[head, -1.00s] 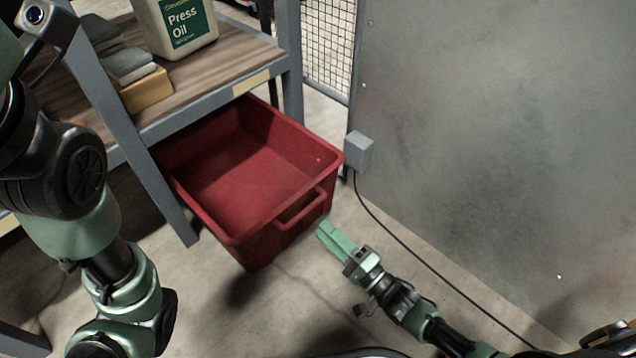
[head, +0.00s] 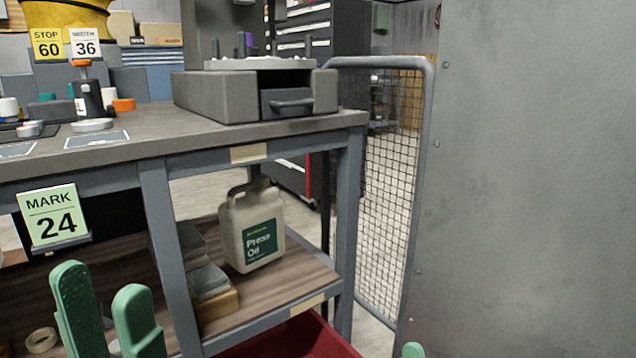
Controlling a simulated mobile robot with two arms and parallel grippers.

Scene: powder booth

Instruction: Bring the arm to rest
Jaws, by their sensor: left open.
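My left gripper (head: 101,278) is at the lower left of the head view. Its two green fingers point up and stand apart with nothing between them. They show in front of the lower shelf of the bench. A single green fingertip (head: 412,350), seemingly of my right gripper, just shows at the bottom edge, right of the red bin. The rest of that gripper is out of the picture.
A workbench (head: 300,124) holds a grey box with a drawer (head: 225,95). Its lower shelf (head: 270,290) carries a Press Oil jug (head: 250,225). A red bin (head: 290,340) lies below. A mesh panel (head: 390,190) and a grey wall panel (head: 540,180) stand at right.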

